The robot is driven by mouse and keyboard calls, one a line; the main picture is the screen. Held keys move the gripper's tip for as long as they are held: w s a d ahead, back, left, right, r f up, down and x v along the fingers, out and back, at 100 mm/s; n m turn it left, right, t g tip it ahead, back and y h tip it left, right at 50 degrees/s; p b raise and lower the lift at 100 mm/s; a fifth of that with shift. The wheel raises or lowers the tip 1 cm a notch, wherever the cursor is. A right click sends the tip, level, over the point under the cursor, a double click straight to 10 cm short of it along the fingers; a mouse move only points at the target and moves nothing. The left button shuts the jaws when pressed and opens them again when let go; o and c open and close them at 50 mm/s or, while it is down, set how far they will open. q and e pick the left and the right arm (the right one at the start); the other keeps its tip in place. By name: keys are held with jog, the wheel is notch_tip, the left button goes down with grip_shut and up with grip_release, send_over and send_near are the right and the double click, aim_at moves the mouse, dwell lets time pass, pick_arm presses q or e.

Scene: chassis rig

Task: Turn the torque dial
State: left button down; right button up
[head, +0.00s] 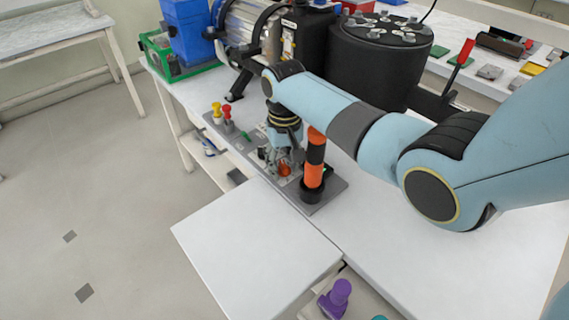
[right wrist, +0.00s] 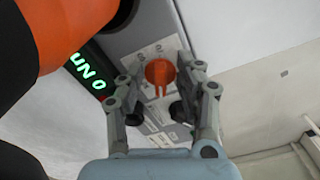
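The torque dial, an orange knob (right wrist: 160,74), sits on a grey panel (right wrist: 150,42) with printed white labels. In the head view the orange dial (head: 285,169) shows just below my right gripper (head: 283,157). My right gripper points down at the panel. In the right wrist view its two fingers (right wrist: 162,76) are apart, one on each side of the dial, with a visible gap on both sides. It holds nothing; how far the tips are above the panel is hard to tell. My left gripper is not in view.
A black-and-orange post (head: 314,160) stands close beside the gripper. A display with green lit characters (right wrist: 88,72) is near it. Red and yellow knobs (head: 222,112) stand at the panel's far end. A large black drum (head: 380,60) is behind my arm. The front white tabletop (head: 255,240) is clear.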

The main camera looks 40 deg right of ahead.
grip_shut()
jog(key=m+p, duration=0.2)
jog(key=p, duration=0.1)
jog(key=shift+a+r+m, duration=0.15)
jog(key=shift+m, duration=0.25)
jog(key=m+p, duration=0.2)
jog(key=m, duration=0.1)
jog(key=shift+w+m, duration=0.15)
jog(key=shift+m, duration=0.15)
jog(key=m+p, duration=0.1)
jog(key=m, duration=0.4)
jog(key=shift+w+a+m+p, duration=0.2)
jog(key=shift+m+p, duration=0.1)
jog(key=shift+p, duration=0.1)
jog(key=m, duration=0.5)
jog(key=shift+w+m+p, duration=0.25)
jog(key=shift+m+p, duration=0.05)
jog(key=shift+p, duration=0.1)
jog(key=shift+d, duration=0.1)
